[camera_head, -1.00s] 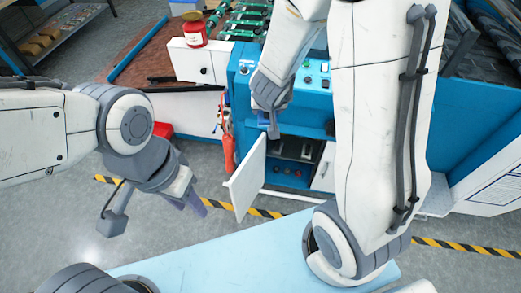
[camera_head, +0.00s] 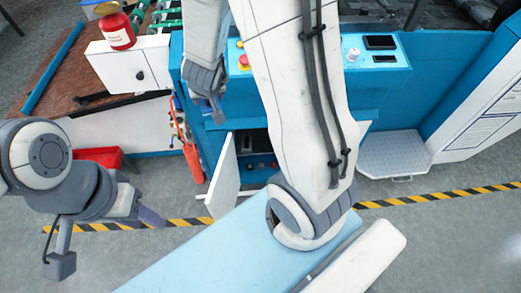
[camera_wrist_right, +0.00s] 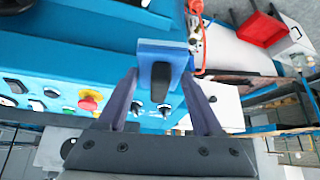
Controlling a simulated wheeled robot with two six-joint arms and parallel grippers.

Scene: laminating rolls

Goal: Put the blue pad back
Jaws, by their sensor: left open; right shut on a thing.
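The blue pad (camera_wrist_right: 175,50) is a flat blue block with a dark handle, seen in the right wrist view. My right gripper (camera_wrist_right: 160,82) is shut on it, with one finger on each side of the handle. In the head view my right gripper (camera_head: 214,100) hangs in front of the blue machine's (camera_head: 290,95) panel, above an open cabinet; the pad is hard to make out there. My left gripper (camera_head: 105,240) is open and empty at the lower left, above the floor.
The open white cabinet door (camera_head: 223,178) stands out below my right gripper. A red bin (camera_head: 98,157) is on the floor at left. A grey step (camera_head: 393,155) is at right.

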